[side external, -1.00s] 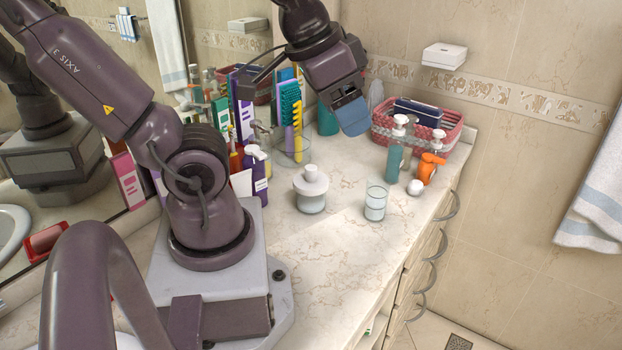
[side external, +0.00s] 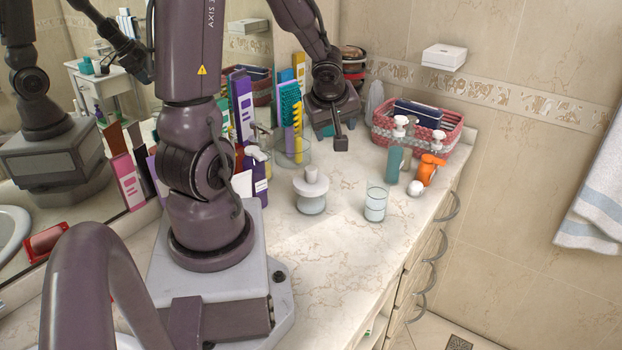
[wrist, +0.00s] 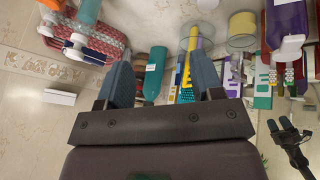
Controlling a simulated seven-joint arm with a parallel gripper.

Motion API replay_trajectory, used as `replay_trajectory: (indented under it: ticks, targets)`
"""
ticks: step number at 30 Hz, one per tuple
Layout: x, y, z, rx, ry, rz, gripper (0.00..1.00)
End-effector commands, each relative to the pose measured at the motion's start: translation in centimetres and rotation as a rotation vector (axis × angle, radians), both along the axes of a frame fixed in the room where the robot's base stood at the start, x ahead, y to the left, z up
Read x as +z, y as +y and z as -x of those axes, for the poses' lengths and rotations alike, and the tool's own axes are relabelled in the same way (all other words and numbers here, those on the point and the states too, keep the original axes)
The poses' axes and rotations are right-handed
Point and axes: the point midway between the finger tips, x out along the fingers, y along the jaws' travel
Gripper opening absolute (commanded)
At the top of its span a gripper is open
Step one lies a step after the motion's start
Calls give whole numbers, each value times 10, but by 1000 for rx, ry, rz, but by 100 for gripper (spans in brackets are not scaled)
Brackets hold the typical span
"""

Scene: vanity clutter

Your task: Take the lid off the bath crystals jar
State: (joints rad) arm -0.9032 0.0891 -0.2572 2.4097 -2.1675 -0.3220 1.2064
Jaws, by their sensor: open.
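The bath crystals jar (side external: 311,204) stands upright on the marble counter in the side view. It is a squat clear jar with pale contents. Its wide white lid (side external: 312,184) with a round knob sits on top. My gripper (side external: 326,128) is behind the jar, toward the back of the counter, clear of the lid and partly hidden by my wrist. In the wrist view my gripper (wrist: 162,82) shows two blue-grey fingers spread apart with nothing held between them. I cannot make out the jar in the wrist view.
A glass tumbler (side external: 375,204), white ball (side external: 415,188), orange bottle (side external: 428,170) and teal pump bottle (side external: 394,160) stand right of the jar. A pink basket (side external: 455,150) is behind them. A purple bottle (side external: 259,180) stands left. Counter in front of the jar is clear.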

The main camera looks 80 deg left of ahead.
Motion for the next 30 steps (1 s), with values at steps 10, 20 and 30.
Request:
replay_trajectory:
  ticks: [10, 20, 30]
  targets:
    - [-14, -11, 36, -11, 257, 80, 61]
    - [-63, 8, 37, -18, 257, 80, 61]
    - [-83, 18, 38, -16, 253, 76, 61]
